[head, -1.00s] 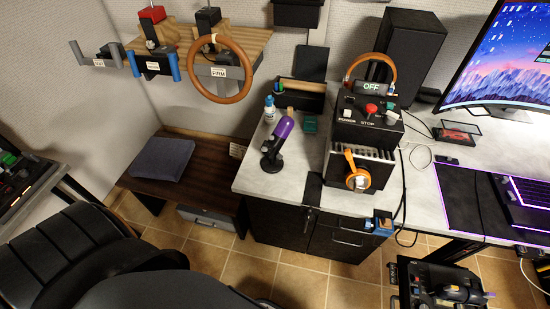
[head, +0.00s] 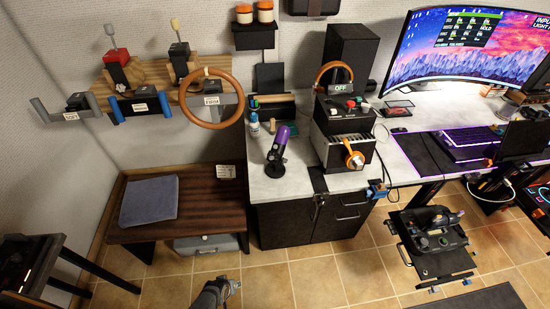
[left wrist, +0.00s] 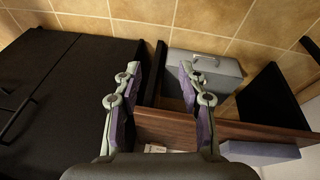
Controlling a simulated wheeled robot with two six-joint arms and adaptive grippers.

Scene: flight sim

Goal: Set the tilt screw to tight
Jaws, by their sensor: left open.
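I cannot make out any part marked as the tilt screw. A purple microphone (head: 281,135) stands tilted on its small black stand on the left part of the desk. A small blue clamp (head: 377,190) sits at the desk's front edge. My left gripper (left wrist: 160,68) is open and empty in the left wrist view, with the wooden bench, a grey case and the black cabinet beyond its fingers. In the head view a gripper, apparently this one (head: 232,286), is low at the bottom edge, over the floor. My right gripper is not in view.
The black cabinet (head: 285,228) supports the desk's left end. A wall shelf carries an orange wheel (head: 211,72). A black pedal unit (head: 437,240) stands right. Tiled floor (head: 310,275) is clear in front.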

